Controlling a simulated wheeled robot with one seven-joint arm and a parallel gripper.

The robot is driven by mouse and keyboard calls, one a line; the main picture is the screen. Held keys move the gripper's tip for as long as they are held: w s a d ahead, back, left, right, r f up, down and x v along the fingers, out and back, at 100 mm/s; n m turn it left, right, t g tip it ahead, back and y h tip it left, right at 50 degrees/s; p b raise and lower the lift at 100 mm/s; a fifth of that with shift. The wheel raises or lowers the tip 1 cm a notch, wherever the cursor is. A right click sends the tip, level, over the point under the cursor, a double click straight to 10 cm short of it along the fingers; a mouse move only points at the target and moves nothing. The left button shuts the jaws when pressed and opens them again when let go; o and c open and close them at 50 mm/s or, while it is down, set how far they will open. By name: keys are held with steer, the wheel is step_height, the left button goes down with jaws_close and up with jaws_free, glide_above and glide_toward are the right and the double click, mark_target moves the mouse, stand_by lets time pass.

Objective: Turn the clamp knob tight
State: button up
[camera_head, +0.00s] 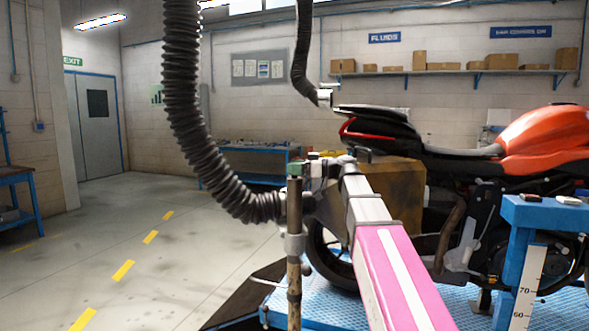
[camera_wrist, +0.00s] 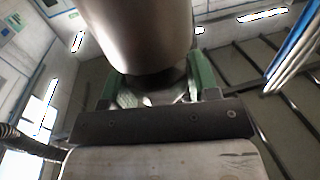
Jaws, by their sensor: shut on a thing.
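My gripper (camera_head: 300,168) is at the top of an upright stand (camera_head: 294,250) with a grey collar, left of the motorcycle's tail. In the wrist view my gripper (camera_wrist: 155,88) has its two green fingers on either side of a dark rounded part (camera_wrist: 155,78), which looks like the clamp knob. The fingers are shut on it. A large smooth metal cylinder (camera_wrist: 137,32) fills the upper middle of that view and hides much of the grip. In the head view the knob is hidden by my gripper and wrist. How tight it is cannot be told.
A black corrugated hose (camera_head: 185,110) hangs down and bends close to my gripper. The motorcycle (camera_head: 540,140) stands on a blue lift (camera_head: 330,305), with a brown box (camera_head: 400,185) beside it. A blue stand (camera_head: 545,215) is at right. Open floor lies left.

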steer(key=m+t+h, duration=0.1)
steer(key=t, duration=0.1)
steer(key=m+t+h, duration=0.1)
steer(key=m+t, duration=0.1)
steer(key=t, duration=0.1)
steer(key=m+t, duration=0.2)
steer(key=shift+s+h, duration=0.25)
steer(key=shift+h, duration=0.15)
steer(key=m+t+h, duration=0.5)
steer(key=t+h, duration=0.1)
steer(key=shift+w+m+h, duration=0.15)
steer(key=shift+m+h, duration=0.15)
steer(key=shift+m+t+h, duration=0.8)
steer(key=shift+m+h, duration=0.8)
steer(key=shift+h, duration=0.6)
steer(key=shift+m+t+h, duration=0.4)
steer(key=shift+m+h, duration=0.8)
steer(key=shift+h, duration=0.6)
steer(key=shift+f+m+h, duration=0.1)
steer(key=shift+m+h, duration=0.3)
steer(key=shift+h, duration=0.3)
steer(key=shift+m+g+h, duration=0.5)
steer(key=shift+m+h, duration=1.1)
steer(key=shift+h, duration=0.8)
steer(key=shift+m+h, duration=0.3)
steer(key=shift+h, duration=0.2)
steer(key=shift+g+h, duration=0.3)
steer(key=o, duration=0.9)
